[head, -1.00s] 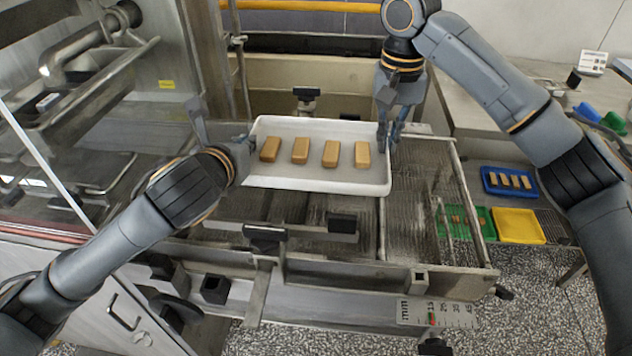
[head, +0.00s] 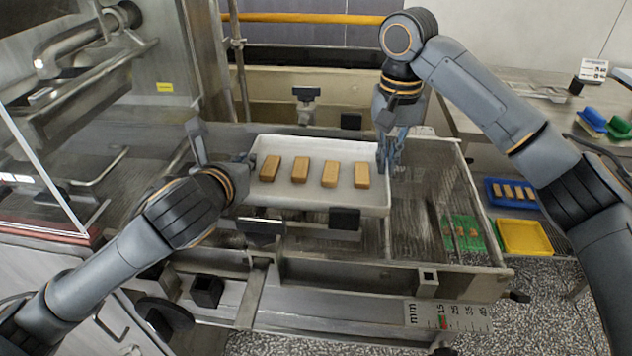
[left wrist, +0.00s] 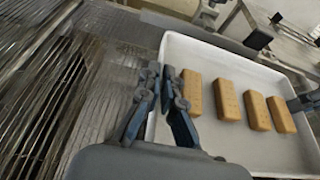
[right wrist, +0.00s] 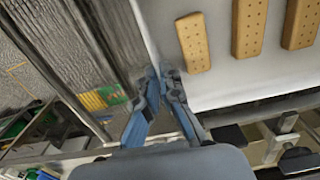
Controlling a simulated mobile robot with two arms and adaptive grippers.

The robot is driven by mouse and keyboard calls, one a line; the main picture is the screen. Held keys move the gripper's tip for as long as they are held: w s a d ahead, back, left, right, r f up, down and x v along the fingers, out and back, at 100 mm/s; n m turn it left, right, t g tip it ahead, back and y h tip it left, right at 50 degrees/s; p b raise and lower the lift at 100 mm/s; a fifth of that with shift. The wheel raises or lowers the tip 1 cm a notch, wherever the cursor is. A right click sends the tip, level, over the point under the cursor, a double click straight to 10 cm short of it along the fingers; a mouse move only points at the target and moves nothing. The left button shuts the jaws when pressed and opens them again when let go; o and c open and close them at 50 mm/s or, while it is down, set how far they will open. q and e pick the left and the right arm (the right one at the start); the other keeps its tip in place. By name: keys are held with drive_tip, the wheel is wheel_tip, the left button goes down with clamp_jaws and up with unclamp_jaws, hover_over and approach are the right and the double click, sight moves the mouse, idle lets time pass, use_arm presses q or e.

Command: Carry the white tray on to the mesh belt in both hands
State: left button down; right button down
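The white tray (head: 318,200) lies roughly level over the mesh belt (head: 425,180) and carries several brown biscuits in a row. My left gripper (head: 246,162) is shut on the tray's left rim; its fingers straddle the wall in the left wrist view (left wrist: 162,88). My right gripper (head: 386,158) is shut on the right rim, also seen in the right wrist view (right wrist: 158,85). The tray's near edge is close to a black block (head: 345,218) on the frame. I cannot tell whether the tray's underside touches the mesh. The tray hides the belt beneath it.
A second black block (head: 260,232) stands by the near left corner. A black-topped post (head: 304,95) is behind the tray. Bare mesh lies to the right. A blue tray (head: 512,192) and a yellow tray (head: 524,237) are further right. A glass panel (head: 40,150) is at left.

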use_arm(q)
drive_tip(key=c, duration=1.5)
unclamp_jaws()
drive_tip(key=shift+f, duration=0.75)
use_arm(e)
drive_tip(key=c, duration=1.5)
unclamp_jaws()
drive_tip(key=shift+s+d+f, duration=0.1)
drive_tip(key=shift+d+f, duration=0.1)
drive_tip(key=shift+a, duration=0.1)
use_arm(q)
drive_tip(key=shift+s, duration=0.1)
drive_tip(key=shift+s+r, duration=0.1)
drive_tip(key=shift+s, duration=0.05)
drive_tip(key=shift+v, duration=1.1)
use_arm(e)
drive_tip(key=shift+w+f, duration=0.25)
drive_tip(key=shift+w, duration=0.3)
use_arm(q)
drive_tip(key=v, duration=0.4)
drive_tip(key=shift+r, duration=0.45)
use_arm(e)
drive_tip(key=shift+s+r, duration=0.15)
drive_tip(key=shift+s, duration=0.05)
use_arm(q)
drive_tip(key=shift+s+a+r, duration=0.1)
drive_tip(key=shift+s+r, duration=0.15)
drive_tip(key=shift+s, duration=0.4)
use_arm(e)
wheel_tip(320, 180, up, 12)
